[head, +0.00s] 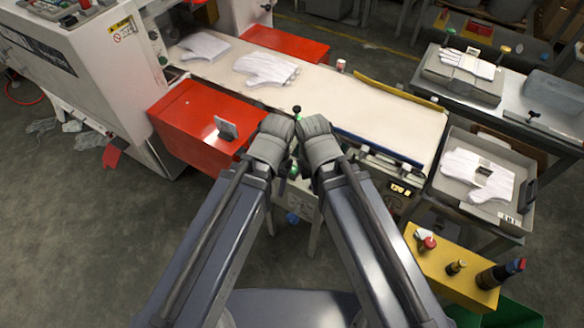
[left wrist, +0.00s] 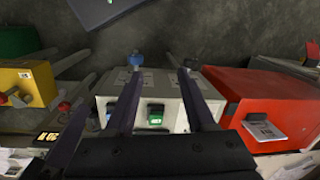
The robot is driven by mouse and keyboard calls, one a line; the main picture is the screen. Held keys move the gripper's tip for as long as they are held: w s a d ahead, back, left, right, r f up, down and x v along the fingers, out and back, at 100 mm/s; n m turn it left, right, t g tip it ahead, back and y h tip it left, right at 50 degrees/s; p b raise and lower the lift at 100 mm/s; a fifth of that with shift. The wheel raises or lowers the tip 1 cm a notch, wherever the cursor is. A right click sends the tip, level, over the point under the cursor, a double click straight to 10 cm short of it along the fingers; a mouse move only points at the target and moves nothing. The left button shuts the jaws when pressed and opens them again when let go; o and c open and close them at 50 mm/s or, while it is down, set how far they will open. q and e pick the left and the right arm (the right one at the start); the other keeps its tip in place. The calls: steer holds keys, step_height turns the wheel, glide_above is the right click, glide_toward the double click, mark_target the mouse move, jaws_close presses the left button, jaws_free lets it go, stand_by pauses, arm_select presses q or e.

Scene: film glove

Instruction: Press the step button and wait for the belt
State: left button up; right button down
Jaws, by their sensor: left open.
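The conveyor belt (head: 345,98) runs from the white machine on the left toward the right, with two white gloves (head: 265,68) flat on its left part. A green button (left wrist: 155,115) on a pale box (left wrist: 170,88) shows between the fingers of my left gripper (left wrist: 161,76) in the left wrist view. Those fingers are apart and empty. A bit of green also shows between my wrists in the head view. My left gripper (head: 274,132) and right gripper (head: 316,130) are side by side at the belt's near edge. The right fingertips are hidden.
A red cover (head: 195,120) with a small grey stand (head: 226,128) is left of my grippers. A grey crate (head: 525,200) holding a glove stands at right. A yellow box (head: 435,262) with a red button is at lower right. The lower-left floor is mostly open.

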arm_select(q)
jaws_close()
stand_by(1.3)
